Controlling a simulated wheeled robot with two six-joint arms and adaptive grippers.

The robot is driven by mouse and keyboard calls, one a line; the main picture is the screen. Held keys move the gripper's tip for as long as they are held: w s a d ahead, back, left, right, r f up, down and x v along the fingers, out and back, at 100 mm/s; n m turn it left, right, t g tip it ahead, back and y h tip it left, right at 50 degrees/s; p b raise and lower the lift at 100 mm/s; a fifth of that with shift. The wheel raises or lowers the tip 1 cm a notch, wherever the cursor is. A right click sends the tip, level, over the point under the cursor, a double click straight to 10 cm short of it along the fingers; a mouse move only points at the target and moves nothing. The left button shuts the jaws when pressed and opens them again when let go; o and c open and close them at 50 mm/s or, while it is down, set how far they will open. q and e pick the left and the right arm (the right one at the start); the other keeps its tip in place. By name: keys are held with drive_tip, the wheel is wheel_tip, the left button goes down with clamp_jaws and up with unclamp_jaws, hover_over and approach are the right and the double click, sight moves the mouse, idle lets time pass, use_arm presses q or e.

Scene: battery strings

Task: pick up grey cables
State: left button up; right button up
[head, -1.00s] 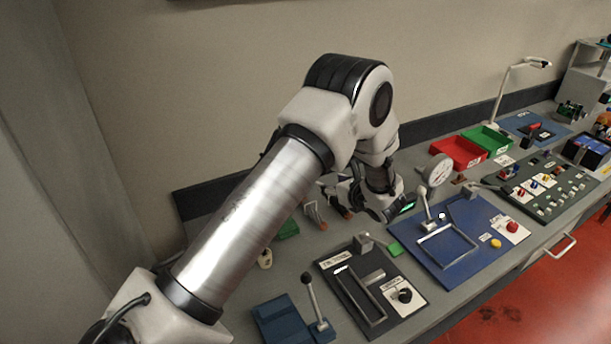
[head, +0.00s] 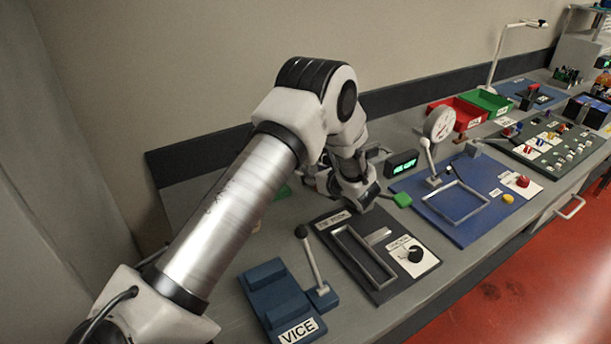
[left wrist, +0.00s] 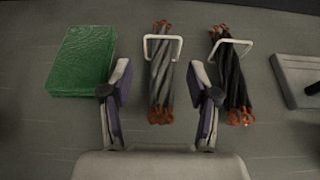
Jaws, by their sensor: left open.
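The grey cables (left wrist: 161,75) show in the left wrist view as an upright bundle with copper-coloured ends and a white handle-like loop (left wrist: 163,38) across the upper part. My left gripper (left wrist: 160,84) is open, with one finger on each side of the bundle in the picture. I cannot tell how far above the bench the fingers are. A darker, black bundle (left wrist: 231,78) with a similar loop lies to the right, just outside the right finger. In the head view my left gripper (head: 316,180) is mostly hidden by my arm, and the cables cannot be made out. My right gripper is not in view.
A green block (left wrist: 82,61) lies left of the grey cables, and a grey block (left wrist: 298,80) lies to the right. On the bench (head: 226,313) are a blue vice (head: 272,292), a dark panel (head: 392,283), a small display (head: 401,163) and a blue panel (head: 472,230).

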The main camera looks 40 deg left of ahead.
use_arm(q)
drive_tip(key=p+x, duration=0.1)
drive_tip(key=x, duration=0.3)
drive_tip(key=shift+w+a, duration=0.25)
clamp_jaws()
drive_tip(key=shift+r, duration=0.15)
